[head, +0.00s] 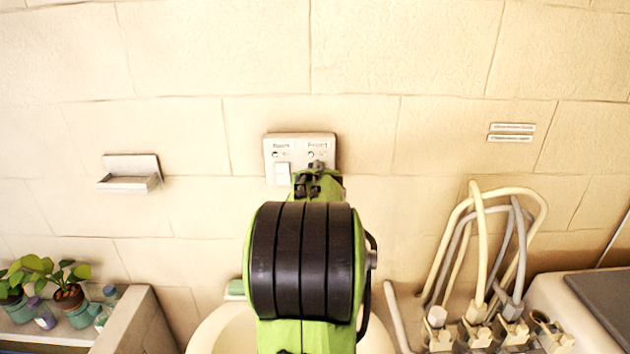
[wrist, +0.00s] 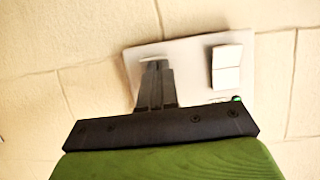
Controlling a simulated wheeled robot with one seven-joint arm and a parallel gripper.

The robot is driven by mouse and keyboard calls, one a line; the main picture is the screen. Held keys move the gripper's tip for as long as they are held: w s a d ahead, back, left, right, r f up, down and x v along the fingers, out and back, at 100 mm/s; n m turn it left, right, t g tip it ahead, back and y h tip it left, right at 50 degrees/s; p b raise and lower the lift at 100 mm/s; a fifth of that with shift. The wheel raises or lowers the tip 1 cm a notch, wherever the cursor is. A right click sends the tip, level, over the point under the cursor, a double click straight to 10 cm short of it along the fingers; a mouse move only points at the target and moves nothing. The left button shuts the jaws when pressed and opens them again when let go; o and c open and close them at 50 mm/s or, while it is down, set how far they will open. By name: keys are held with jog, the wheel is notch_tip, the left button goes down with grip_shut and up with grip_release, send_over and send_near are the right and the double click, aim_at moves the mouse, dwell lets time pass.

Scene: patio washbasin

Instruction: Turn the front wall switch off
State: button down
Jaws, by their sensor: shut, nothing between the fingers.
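The switch plate (head: 300,143) is on the wall, with two labels along its top. The right label appears to read "Front". The left rocker (head: 282,174) is white and in plain view. My gripper (head: 317,167) is shut and empty in front of the right half, hiding most of the front switch. In the wrist view the plate (wrist: 190,50) appears turned over, with the uncovered rocker (wrist: 227,67) at right. My fingertips (wrist: 154,66) are at the front switch (wrist: 150,58), of which only a white edge shows. I cannot tell whether they touch it or its position.
A small wall shelf (head: 131,178) is at left. A washbasin (head: 215,325) is below my arm. Pale and grey hoses (head: 480,240) rise at right, and potted plants (head: 70,290) stand lower left. The wall around the plate is clear.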

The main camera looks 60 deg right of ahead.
jog(key=shift+f, duration=0.1)
jog(key=h+b, duration=0.1)
jog(key=b, duration=0.4)
jog(key=t+h+b, duration=0.1)
jog(key=b, duration=0.3)
jog(key=f+h+b, duration=0.1)
jog(key=b, duration=0.4)
jog(key=shift+w+d+t+h+b, duration=0.2)
jog(key=shift+t+h+b, duration=0.1)
jog(key=shift+t, duration=0.1)
jog(key=shift+f, duration=0.1)
